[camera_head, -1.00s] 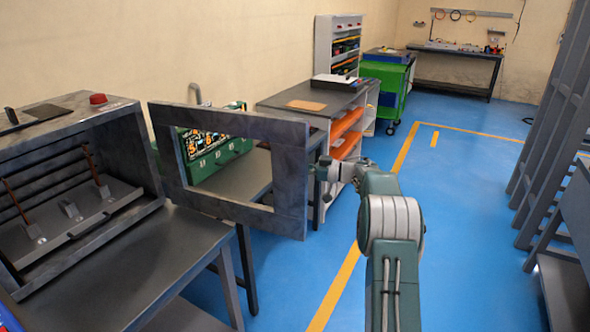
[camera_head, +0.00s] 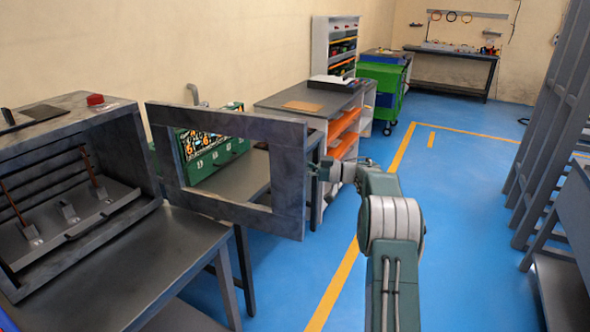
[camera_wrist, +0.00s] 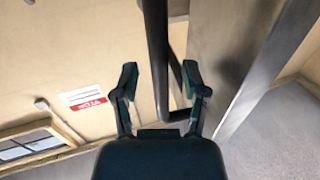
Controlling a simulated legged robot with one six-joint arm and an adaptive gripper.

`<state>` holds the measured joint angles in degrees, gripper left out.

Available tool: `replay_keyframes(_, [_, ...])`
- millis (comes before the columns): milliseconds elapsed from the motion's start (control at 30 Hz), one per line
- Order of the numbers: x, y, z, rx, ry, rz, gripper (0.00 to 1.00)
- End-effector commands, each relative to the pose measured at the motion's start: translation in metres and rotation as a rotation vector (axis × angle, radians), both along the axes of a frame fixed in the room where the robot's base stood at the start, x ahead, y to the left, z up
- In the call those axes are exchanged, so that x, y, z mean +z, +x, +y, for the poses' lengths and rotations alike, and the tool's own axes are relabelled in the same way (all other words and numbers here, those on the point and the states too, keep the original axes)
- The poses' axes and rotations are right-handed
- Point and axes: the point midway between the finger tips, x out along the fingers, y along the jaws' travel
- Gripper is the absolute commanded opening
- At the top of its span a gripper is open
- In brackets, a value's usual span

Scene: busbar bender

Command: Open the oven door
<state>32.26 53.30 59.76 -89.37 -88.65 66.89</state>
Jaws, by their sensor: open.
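The oven (camera_head: 75,160) is a dark grey box on a metal table at the left, with its inside in view. Its door (camera_head: 288,180), a grey frame with a rectangular window opening, stands swung out wide to the right. My gripper (camera_head: 318,170) is at the door's outer edge in the head view. In the wrist view my gripper (camera_wrist: 160,95) is open, with a dark bar-shaped handle (camera_wrist: 157,60) between its two fingers. The fingers stand apart from the bar on both sides. The door panel shows at the right of the wrist view (camera_wrist: 225,60).
A red button (camera_head: 95,100) sits on top of the oven. A green machine (camera_head: 210,155) stands behind the door. A grey workbench (camera_head: 310,98) with orange shelves is beyond it. The blue floor at the right (camera_head: 460,220) is clear, up to a grey rack (camera_head: 545,130).

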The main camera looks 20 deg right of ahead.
Motion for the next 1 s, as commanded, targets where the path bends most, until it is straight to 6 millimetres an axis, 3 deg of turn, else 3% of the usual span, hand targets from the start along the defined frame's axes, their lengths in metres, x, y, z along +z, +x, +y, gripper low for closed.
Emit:
replay_keyframes(300, [-0.001,-0.036,-0.057,-0.005,0.0,0.001,0.57])
replay_keyframes(500, [-0.001,-0.053,-0.082,-0.003,-0.001,-0.001,0.57])
replay_keyframes(1000, [-0.001,-0.059,-0.09,-0.001,-0.001,0.001,0.57])
